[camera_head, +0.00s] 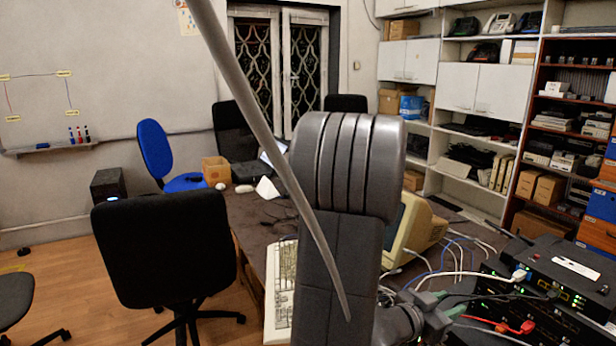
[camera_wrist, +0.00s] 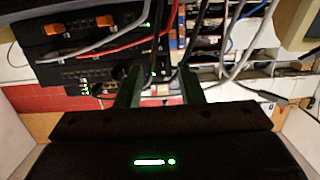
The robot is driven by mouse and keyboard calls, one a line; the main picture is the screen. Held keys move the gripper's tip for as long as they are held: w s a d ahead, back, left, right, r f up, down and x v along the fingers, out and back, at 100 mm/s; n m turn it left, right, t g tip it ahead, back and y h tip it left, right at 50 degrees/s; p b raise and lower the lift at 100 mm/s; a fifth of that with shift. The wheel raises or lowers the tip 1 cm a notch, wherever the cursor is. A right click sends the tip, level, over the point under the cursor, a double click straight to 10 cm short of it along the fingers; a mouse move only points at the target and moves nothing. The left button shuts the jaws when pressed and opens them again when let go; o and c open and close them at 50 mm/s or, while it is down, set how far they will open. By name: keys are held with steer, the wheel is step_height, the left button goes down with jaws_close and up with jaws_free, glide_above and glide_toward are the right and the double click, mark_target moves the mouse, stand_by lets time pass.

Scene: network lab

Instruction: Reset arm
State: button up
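My arm stands upright in the middle of the head view. My gripper (camera_head: 442,306) shows at its lower right, beside the stack of black network devices (camera_head: 545,278). In the wrist view the two dark green fingers of my gripper (camera_wrist: 161,80) are spread apart with a gap between them. Nothing is clearly held between them. Dark cables (camera_wrist: 184,78) pass close to the fingers, and I cannot tell whether any touches them. The device stack also shows beyond the fingers in the wrist view (camera_wrist: 85,48).
The brown table (camera_head: 250,215) carries a beige keyboard (camera_head: 281,285), an old beige monitor (camera_head: 420,228) and loose cables (camera_head: 455,262). A black office chair (camera_head: 165,245) stands at left. Shelves (camera_head: 470,170) line the right wall. Open floor (camera_head: 70,260) shows at left.

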mark_target(479, 289)
steer(key=f+v, duration=0.1)
steer(key=v, duration=0.3)
steer(key=x, duration=0.9)
steer(key=r+p+x, duration=0.1)
steer(key=x, duration=0.3)
steer(key=shift+w+d, duration=0.1)
steer(key=shift+d, duration=0.2)
steer(key=p, duration=0.1)
steer(key=r+p, duration=0.1)
steer(key=p, duration=0.1)
steer(key=shift+a+y, duration=0.2)
steer(key=shift+y, duration=0.2)
steer(key=shift+p, duration=0.55)
steer(key=g+y+p, duration=0.1)
steer(key=p, duration=0.5)
steer(key=shift+r+y, duration=0.2)
steer(key=shift+y, duration=0.1)
steer(key=shift+a+f, duration=0.15)
steer(key=shift+a, duration=0.15)
steer(key=b+v, duration=0.1)
steer(key=v, duration=1.2)
steer(key=shift+r, duration=0.25)
